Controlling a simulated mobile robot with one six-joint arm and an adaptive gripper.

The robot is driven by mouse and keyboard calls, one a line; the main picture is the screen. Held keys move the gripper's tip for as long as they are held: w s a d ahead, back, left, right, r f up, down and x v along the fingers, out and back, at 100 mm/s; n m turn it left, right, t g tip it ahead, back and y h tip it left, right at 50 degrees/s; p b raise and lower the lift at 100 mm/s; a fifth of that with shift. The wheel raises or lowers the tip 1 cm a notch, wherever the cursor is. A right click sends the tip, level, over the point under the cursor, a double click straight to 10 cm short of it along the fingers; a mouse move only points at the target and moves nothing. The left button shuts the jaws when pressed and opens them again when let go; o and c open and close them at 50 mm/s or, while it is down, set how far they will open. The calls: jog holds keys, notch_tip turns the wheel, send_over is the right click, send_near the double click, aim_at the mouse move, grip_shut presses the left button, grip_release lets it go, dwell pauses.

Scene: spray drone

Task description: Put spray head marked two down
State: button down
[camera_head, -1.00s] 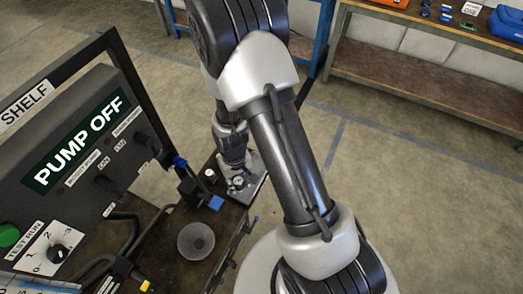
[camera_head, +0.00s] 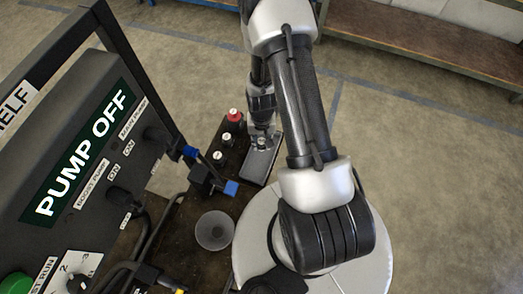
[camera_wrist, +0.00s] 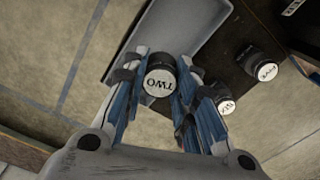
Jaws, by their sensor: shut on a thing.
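The spray head marked TWO (camera_wrist: 160,83) is a short dark cylinder with a white lettered top, seen from above in the wrist view. My gripper (camera_wrist: 158,72) is shut on it, one blue-and-grey finger on each side. It is over the near end of a grey rectangular tray (camera_wrist: 185,30); I cannot tell whether it touches the tray. In the head view my gripper (camera_head: 263,134) points down at the far end of the same tray (camera_head: 260,166), and the head is small there.
Two more white-topped heads (camera_wrist: 261,67) (camera_wrist: 222,99) stand on the dark bench right of the tray in the wrist view. A red bottle (camera_head: 234,116), a grey funnel (camera_head: 214,230), a blue-ended valve (camera_head: 230,188) and the PUMP OFF panel (camera_head: 85,160) lie to the left.

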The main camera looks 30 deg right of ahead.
aim_at(261, 149)
notch_tip(261, 149, down, 7)
jog(key=b, duration=0.3)
jog(key=shift+w, duration=0.1)
jog(key=shift+r, duration=0.2)
jog(key=c, duration=1.2)
grip_release()
jog(key=shift+o, duration=0.2)
